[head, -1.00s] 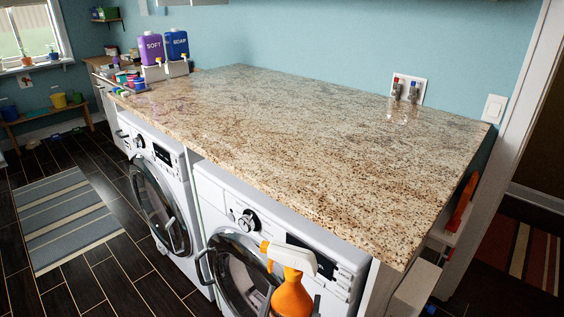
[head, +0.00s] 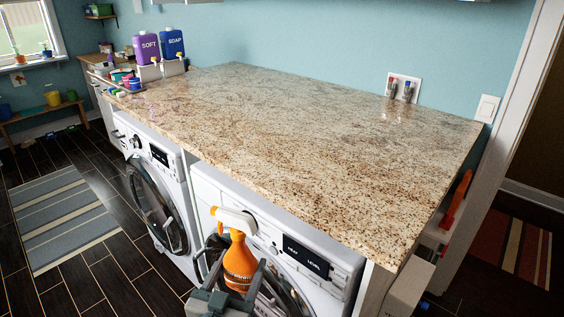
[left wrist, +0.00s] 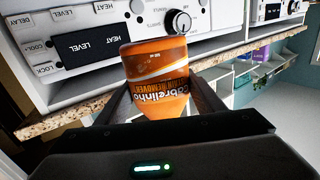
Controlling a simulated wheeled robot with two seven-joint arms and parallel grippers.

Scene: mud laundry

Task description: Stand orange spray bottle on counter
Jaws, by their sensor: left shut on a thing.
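The orange spray bottle (head: 239,262) with a white and orange spray head is upright in the head view, in front of the right washer and below the counter's front edge. My left gripper (head: 238,285) is shut around its body. In the left wrist view the bottle (left wrist: 158,68) sits between the two fingers (left wrist: 160,98), its label partly hidden by the gripper. The granite counter (head: 300,145) runs above the machines, with its wide top bare. My right gripper is not in view.
Purple SOFT and blue SOAP bottles (head: 172,44) stand at the counter's far left end, near small colored containers (head: 122,80). Two front-loading machines (head: 165,195) stand under the counter. A wall outlet (head: 403,88) is behind it. The counter's middle is free.

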